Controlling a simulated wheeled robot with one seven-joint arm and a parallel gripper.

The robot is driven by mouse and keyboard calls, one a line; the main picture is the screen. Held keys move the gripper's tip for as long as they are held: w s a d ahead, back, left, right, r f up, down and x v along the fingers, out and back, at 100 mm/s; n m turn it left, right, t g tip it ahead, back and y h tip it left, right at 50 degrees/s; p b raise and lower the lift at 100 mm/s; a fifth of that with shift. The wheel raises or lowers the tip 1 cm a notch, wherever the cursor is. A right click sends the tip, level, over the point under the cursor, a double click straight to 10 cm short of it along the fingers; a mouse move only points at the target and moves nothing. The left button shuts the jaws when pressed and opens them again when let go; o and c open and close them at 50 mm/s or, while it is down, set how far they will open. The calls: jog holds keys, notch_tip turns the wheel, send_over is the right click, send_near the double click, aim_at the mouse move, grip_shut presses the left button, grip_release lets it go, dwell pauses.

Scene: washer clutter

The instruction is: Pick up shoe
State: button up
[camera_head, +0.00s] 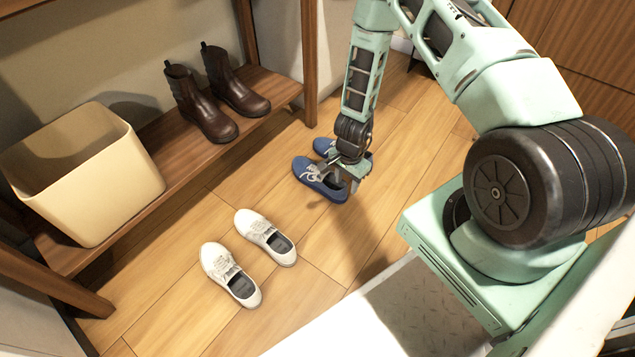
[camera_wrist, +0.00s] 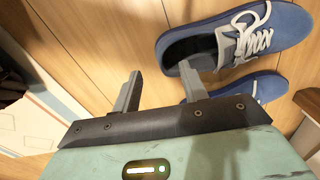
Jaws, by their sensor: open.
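A pair of blue shoes with white laces stands on the wooden floor. The nearer blue shoe (camera_head: 312,181) is partly hidden by my gripper (camera_head: 345,176) in the head view; the other blue shoe (camera_head: 324,146) is behind it. In the wrist view, one blue shoe (camera_wrist: 287,31) lies at upper right with its dark opening toward my gripper (camera_wrist: 160,68). The second blue shoe (camera_wrist: 262,88) shows below it. My gripper is open, its fingers apart with bare floor between them. One finger overlaps the shoe's heel end in the picture; I cannot tell whether they touch.
A white shoe (camera_head: 266,237) and its mate (camera_head: 230,275) stand on the floor at lower left. A wooden shelf (camera_head: 185,150) holds a beige bin (camera_head: 95,190) and brown boots (camera_head: 200,108). The floor between the shelf and the blue shoes is clear.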

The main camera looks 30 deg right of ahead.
aim_at(344, 188)
jog(key=shift+w+a+f+b, duration=0.15)
jog(key=shift+f+b, duration=2.35)
jog(key=shift+f, duration=0.25)
jog(key=shift+r, duration=0.1)
grip_shut()
